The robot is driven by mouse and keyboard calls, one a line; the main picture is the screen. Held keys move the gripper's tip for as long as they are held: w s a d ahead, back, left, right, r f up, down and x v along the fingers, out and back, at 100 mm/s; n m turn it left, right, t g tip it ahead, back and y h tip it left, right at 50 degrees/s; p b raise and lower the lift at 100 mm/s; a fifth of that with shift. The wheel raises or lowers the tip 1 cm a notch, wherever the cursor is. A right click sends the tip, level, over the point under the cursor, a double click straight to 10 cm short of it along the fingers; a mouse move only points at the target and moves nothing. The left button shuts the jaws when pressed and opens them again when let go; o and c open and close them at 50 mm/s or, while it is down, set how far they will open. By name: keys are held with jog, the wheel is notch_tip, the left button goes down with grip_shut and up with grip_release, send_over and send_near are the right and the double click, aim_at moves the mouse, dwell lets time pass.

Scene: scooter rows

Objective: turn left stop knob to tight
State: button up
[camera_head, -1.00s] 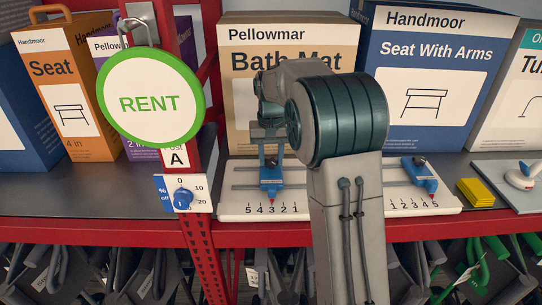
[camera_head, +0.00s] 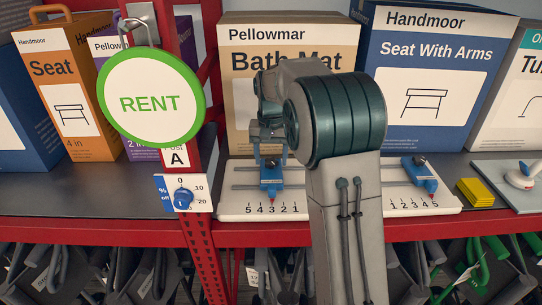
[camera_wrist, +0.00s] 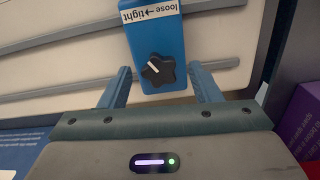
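The left stop (camera_head: 270,178) is a blue block on the white scale board, with its red pointer between 3 and 4. Its black lobed knob (camera_wrist: 158,70) shows in the wrist view, with a white mark pointing up and left. A "loose → tight" label (camera_wrist: 150,11) is on the block above the knob in that view. My gripper (camera_wrist: 161,82) is open, with one blue finger on each side of the stop and knob. A gap shows beside the knob on both sides. In the head view, my gripper (camera_head: 270,155) is just above the stop.
A second blue stop (camera_head: 419,177) is on the board's right part. My arm hides the board's middle. A RENT sign (camera_head: 150,104) hangs at the left by a red post; a blue dial (camera_head: 183,199) is below it. Boxes stand behind. A yellow block (camera_head: 475,192) lies right.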

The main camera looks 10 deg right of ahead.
aim_at(272, 163)
jog(key=shift+r, duration=0.1)
notch_tip(272, 163, up, 14)
jog(key=shift+f+b, duration=0.2)
jog(key=shift+b, duration=0.2)
dwell(0.4)
jog(key=s+f+n+t, duration=0.1)
jog(key=s+f, duration=0.3)
jog(key=s, duration=0.6)
jog(key=s+f+n+t, duration=0.1)
jog(key=s+f, duration=0.3)
jog(key=s, duration=0.6)
jog(key=s+f+n+t, duration=0.1)
jog(key=s+f, duration=0.3)
jog(key=s, duration=0.5)
jog(key=shift+s+t, duration=0.4)
jog(key=shift+d, duration=0.1)
